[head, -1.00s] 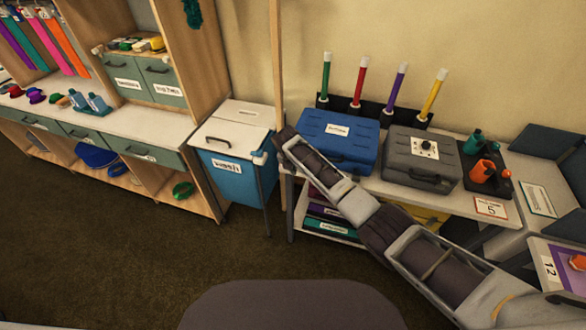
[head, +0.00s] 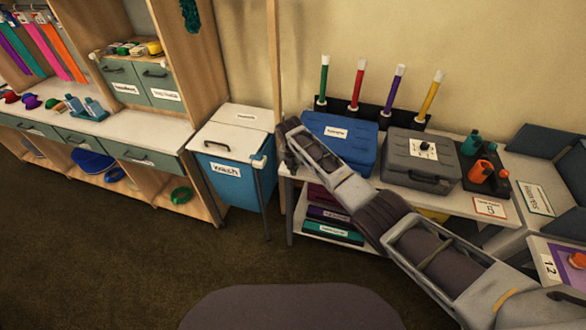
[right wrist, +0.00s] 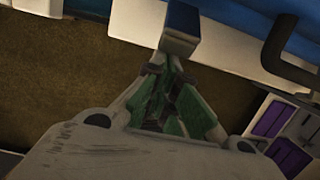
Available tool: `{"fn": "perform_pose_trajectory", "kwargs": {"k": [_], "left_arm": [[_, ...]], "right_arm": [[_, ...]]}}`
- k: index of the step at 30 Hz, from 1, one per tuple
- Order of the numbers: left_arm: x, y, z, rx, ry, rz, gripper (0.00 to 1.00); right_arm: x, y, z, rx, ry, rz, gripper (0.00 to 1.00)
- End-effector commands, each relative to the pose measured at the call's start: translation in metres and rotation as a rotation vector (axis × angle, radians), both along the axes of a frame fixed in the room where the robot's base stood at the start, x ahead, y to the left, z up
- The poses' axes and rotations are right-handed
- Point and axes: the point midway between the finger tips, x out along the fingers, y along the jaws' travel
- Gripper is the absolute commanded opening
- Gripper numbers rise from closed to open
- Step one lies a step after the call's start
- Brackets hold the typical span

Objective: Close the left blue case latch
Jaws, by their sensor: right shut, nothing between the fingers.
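The blue case (head: 352,143) lies closed on the white table, a pale label on its lid. My right forearm crosses in front of its left part and hides its front left corner. My right gripper (head: 290,162) is beside that corner, small and dark in the head view. In the right wrist view, its green-padded fingers (right wrist: 172,78) are shut and empty. Just beyond their tips, a blue block with a pale end, seemingly the left latch (right wrist: 182,22), sticks out from the case side; whether the fingers touch it I cannot tell. My left gripper is out of view.
A grey case (head: 421,160) stands right of the blue one, with colored wands (head: 360,85) behind. The white table's lower shelf holds flat boxes (head: 333,232). A blue bin with a white lid (head: 232,180) stands left of the table. Brown floor is clear in front.

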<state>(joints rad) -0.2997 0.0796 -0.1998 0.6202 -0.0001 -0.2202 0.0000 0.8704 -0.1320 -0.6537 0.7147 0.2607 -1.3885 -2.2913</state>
Motion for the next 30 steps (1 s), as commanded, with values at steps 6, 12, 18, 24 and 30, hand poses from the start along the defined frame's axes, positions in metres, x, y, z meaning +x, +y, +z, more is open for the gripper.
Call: {"fn": "perform_pose_trajectory", "kwargs": {"k": [6, 12, 18, 24, 30], "left_arm": [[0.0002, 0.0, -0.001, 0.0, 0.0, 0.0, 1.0], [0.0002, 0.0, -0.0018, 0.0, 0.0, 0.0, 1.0], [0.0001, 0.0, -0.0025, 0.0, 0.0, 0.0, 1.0], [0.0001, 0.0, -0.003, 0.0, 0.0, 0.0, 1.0], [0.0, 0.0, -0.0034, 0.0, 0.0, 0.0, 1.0]], "right_arm": [[0.001, -0.0019, 0.0022, 0.015, 0.043, -0.001, 0.0], [0.0016, -0.0049, 0.0038, 0.027, 0.084, -0.001, 0.0], [0.0018, -0.0064, 0.0055, 0.039, 0.12, 0.0, 0.0], [0.0022, -0.0082, 0.0066, 0.049, 0.147, 0.0, 0.0], [0.0019, -0.0091, 0.0077, 0.056, 0.169, 0.0, 0.0]]}}
